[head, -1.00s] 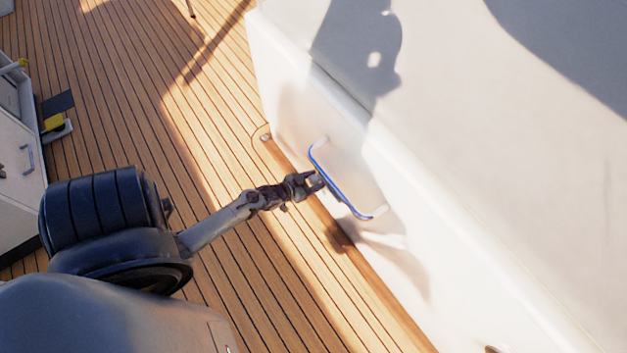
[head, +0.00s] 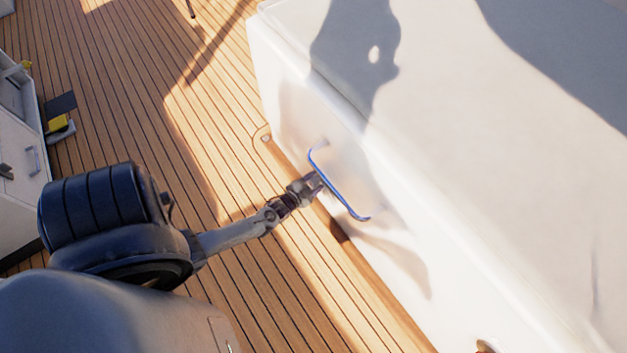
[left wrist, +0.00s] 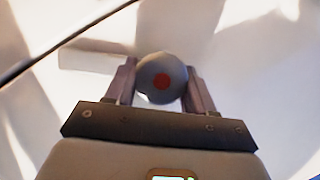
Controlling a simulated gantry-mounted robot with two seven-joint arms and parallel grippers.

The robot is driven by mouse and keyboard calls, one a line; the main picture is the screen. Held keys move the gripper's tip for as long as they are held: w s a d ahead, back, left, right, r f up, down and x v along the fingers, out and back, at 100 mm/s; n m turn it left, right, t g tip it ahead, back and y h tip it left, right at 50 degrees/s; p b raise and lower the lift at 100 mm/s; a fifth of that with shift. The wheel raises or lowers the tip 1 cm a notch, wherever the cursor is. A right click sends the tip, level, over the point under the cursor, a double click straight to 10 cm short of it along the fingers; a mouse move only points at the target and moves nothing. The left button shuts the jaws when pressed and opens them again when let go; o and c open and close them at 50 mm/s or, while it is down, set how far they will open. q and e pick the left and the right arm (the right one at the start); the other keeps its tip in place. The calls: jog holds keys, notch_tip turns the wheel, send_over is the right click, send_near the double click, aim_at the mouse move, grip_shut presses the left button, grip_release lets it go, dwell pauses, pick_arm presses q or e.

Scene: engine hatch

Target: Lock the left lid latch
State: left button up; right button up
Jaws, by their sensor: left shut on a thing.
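The white engine hatch (head: 480,180) fills the right of the head view, with a blue handle rail (head: 340,192) on its near side. My left gripper (head: 316,181) reaches that side, behind the rail's upper part. In the left wrist view, the left gripper (left wrist: 161,85) is shut on a round grey latch knob (left wrist: 150,68) with a red centre, one finger on each side. The knob is hidden in the head view. A dark bar, likely the rail (left wrist: 62,42), crosses the upper left of the wrist view. My right gripper is not in view.
The plank deck (head: 130,100) is open between the hatch and a white cabinet (head: 22,160) at the left. A small reddish round part (head: 485,347) shows at the hatch's side by the bottom edge. A yellow object (head: 57,123) lies beside the cabinet.

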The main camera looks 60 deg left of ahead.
pick_arm(q)
jog(key=shift+d+f+m+y, duration=0.1)
jog(key=shift+m+y, duration=0.2)
jog(key=shift+m, duration=0.4)
jog(key=shift+f+m+t+y+b, duration=0.1)
jog(key=shift+m+t+y+b, duration=0.25)
jog(key=shift+m+y, duration=0.5)
jog(key=m+t+y+b, duration=0.1)
jog(key=m+b, duration=0.1)
jog(key=m, duration=0.1)
jog(key=shift+f+m, duration=0.1)
jog(key=shift+m, duration=0.25)
jog(key=shift+m+t+b, duration=0.35)
jog(key=shift+m+b, duration=0.1)
jog(key=shift+m, duration=0.35)
jog(key=o, duration=1)
